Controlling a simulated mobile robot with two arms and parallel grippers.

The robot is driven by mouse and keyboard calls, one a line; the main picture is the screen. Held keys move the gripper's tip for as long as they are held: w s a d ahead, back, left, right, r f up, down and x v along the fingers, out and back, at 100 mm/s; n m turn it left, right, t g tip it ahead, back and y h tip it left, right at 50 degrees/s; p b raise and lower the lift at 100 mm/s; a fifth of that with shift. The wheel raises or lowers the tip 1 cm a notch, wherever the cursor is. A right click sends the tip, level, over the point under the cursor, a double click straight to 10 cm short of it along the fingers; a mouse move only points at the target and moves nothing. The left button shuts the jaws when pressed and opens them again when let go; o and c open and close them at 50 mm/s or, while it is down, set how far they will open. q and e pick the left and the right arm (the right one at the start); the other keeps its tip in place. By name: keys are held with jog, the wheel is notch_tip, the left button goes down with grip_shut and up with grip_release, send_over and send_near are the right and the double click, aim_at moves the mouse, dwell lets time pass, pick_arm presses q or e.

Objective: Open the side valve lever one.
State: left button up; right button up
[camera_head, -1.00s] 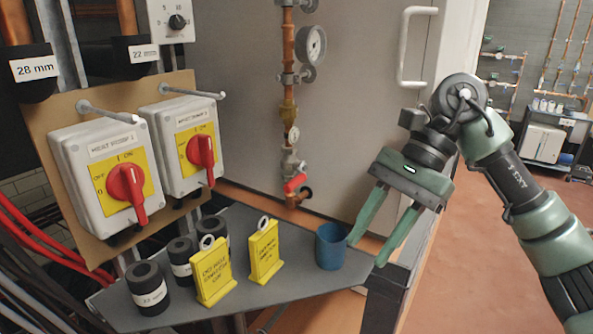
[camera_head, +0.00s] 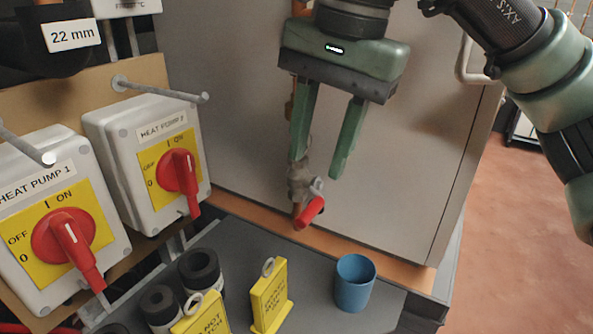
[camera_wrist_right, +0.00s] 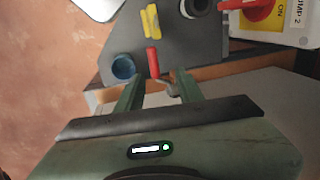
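The side valve lever (camera_head: 309,212) is a red handle on a metal valve body (camera_head: 302,184) at the lower end of the copper pipe. It slants down to the left in the head view. My right gripper (camera_head: 317,168) is open and empty, its green fingers pointing down just above the valve. In the right wrist view the red lever (camera_wrist_right: 152,62) shows just beyond and between the open fingertips (camera_wrist_right: 157,78), with no clear contact. The gripper hides the upper pipe and gauges. My left gripper is not in view.
Below the valve a grey shelf (camera_head: 318,277) holds a blue cup (camera_head: 355,283), yellow tags (camera_head: 269,296) and black pipe insulation pieces (camera_head: 199,271). Two switch boxes with red rotary handles, heat pump 1 (camera_head: 62,225) and heat pump 2 (camera_head: 150,160), stand at left. A grey panel is behind.

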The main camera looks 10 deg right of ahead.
aim_at(311, 208)
jog(key=f, duration=0.2)
jog(key=s+f+p, duration=0.1)
jog(key=f, duration=0.1)
jog(key=shift+d+f, duration=0.1)
jog(key=shift+f, duration=0.15)
jog(key=shift+w+a+f+p, duration=0.15)
jog(key=shift+w+f+p, duration=0.1)
jog(key=shift+f, duration=0.25)
jog(key=shift+w+a+f+p, duration=0.15)
jog(key=shift+f+p, duration=0.1)
jog(key=shift+f, duration=0.25)
jog(key=shift+s+f, duration=0.1)
jog(key=shift+f, duration=0.2)
grip_shut()
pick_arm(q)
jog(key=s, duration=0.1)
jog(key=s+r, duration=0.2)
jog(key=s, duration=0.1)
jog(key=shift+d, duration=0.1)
